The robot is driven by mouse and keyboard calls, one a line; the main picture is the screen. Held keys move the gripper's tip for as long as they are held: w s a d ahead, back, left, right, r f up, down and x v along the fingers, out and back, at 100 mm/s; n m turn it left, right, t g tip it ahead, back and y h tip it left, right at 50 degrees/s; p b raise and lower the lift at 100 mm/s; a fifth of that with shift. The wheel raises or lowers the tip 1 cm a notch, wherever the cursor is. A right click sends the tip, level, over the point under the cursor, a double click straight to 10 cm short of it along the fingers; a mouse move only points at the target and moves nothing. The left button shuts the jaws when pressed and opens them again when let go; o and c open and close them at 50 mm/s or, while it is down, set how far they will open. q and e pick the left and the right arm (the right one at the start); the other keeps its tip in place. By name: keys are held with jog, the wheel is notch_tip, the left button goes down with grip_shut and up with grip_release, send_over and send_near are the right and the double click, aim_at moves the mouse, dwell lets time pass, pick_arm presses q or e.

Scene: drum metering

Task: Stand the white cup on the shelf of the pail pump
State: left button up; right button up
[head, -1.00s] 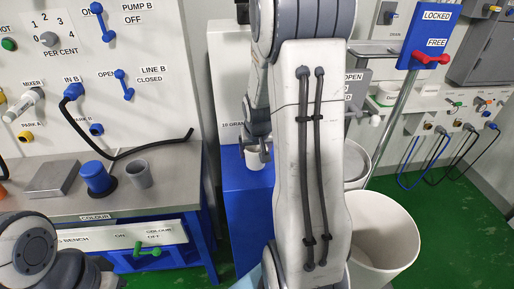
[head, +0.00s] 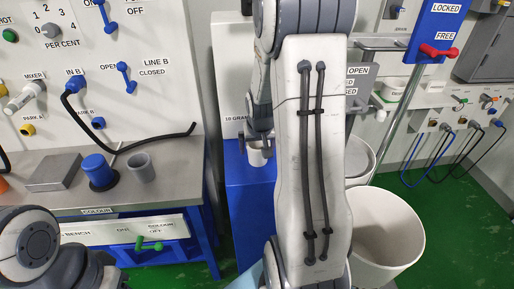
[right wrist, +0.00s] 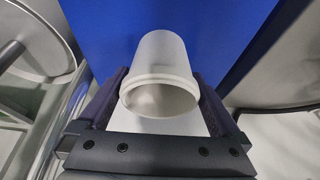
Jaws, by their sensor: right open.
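The white cup (head: 257,155) stands upright at the blue cabinet (head: 248,200) in the head view, partly covered by my right arm. My right gripper (head: 258,137) is over it, with its fingers around the cup's upper part. In the right wrist view the cup (right wrist: 162,70) lies between the two open fingers of the right gripper (right wrist: 161,78). A gap to the fingers is hard to judge. My left arm shows at the lower left, but its gripper is out of view. I cannot tell for sure which fixture is the pail pump; its shelf is not clearly seen.
A large white bin (head: 388,235) stands on the green floor right of my arm, with another white container behind it. A blue LOCKED/FREE panel (head: 436,28) stands at upper right.

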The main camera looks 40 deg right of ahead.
jog(key=p+v, duration=0.1)
jog(key=v, duration=1.1)
jog(key=s+a+n+y, duration=0.25)
jog(key=a+n, duration=0.35)
jog(key=a, duration=1.3)
jog(key=s+a+f+n+g, duration=0.2)
jog(key=s+a+n, duration=0.5)
jog(key=s+a, duration=0.5)
jog(key=s+g+y, duration=0.1)
jog(key=s, duration=0.2)
jog(key=shift+s+a+n+g, duration=0.15)
jog(key=shift+a+n+g, duration=0.25)
